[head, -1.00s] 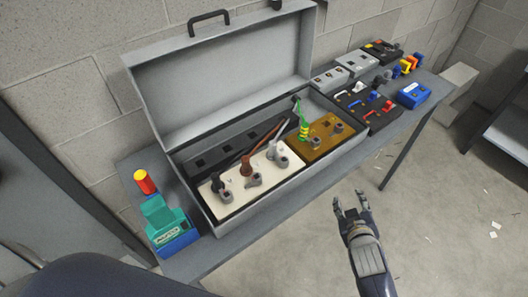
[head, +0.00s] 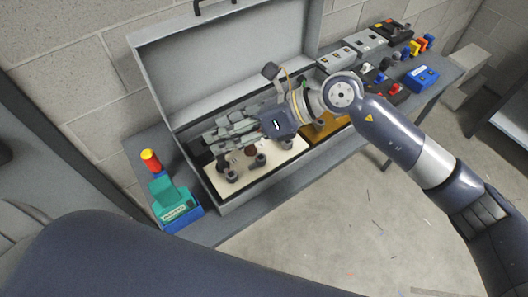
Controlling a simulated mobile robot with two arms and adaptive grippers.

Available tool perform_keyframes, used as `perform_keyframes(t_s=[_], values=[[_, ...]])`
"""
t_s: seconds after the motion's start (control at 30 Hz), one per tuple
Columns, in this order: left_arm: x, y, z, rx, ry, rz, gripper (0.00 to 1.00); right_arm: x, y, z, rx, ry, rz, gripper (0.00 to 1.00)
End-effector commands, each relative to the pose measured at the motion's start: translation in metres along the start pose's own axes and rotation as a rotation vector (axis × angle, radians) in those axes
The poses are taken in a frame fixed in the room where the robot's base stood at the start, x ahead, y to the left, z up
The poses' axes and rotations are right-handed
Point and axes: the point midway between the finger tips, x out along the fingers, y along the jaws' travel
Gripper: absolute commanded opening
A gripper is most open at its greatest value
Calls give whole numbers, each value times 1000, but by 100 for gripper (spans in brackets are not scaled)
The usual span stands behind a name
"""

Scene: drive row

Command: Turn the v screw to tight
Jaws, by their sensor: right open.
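A grey metal box (head: 290,181) with its lid up stands on the bench. Inside it is a white panel (head: 245,179) with several grey screw terminals; one terminal (head: 260,160) shows at the panel's right. I cannot read any label, so I cannot tell which is the v screw. My right gripper (head: 212,139) is over the box, open, its fingers pointing left above the back of the white panel. I cannot tell whether it touches anything. It hides the back terminals and most of the wires. My left gripper is out of view.
A brown panel (head: 327,128) lies partly behind my right arm. A teal and blue device (head: 172,198) and a red and yellow cylinder (head: 151,161) stand left of the box. Switch boxes and a blue box (head: 421,77) occupy the bench's right end.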

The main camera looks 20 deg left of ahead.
Motion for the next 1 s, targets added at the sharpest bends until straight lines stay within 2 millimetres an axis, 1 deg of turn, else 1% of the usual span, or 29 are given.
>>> perform_keyframes(t_s=[0.03, 0.1, 0.13, 0.2, 0.23, 0.3, 0.37, 0.47, 0.57, 0.8, 1.0], values=[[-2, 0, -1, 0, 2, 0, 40, -10, -16, -18, -76, 139, -66, 45], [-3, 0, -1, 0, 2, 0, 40, -25, -36, -42, -152, 309, -141, 45], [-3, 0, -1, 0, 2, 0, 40, -32, -44, -50, -176, 370, -170, 45], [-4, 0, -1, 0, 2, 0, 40, -49, -59, -63, -217, 486, -226, 45], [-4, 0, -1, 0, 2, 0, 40, -56, -64, -67, -229, 523, -244, 45], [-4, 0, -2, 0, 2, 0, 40, -66, -72, -74, -246, 584, -275, 45], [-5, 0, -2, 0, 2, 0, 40, -70, -76, -77, -253, 611, -289, 45], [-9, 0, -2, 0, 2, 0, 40, -66, -79, -82, -253, 621, -291, 45], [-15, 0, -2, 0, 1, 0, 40, -55, -83, -89, -252, 620, -288, 45], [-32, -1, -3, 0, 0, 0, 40, -18, -98, -112, -250, 617, -287, 45], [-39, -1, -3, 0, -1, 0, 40, 4, -108, -128, -250, 615, -288, 45]])
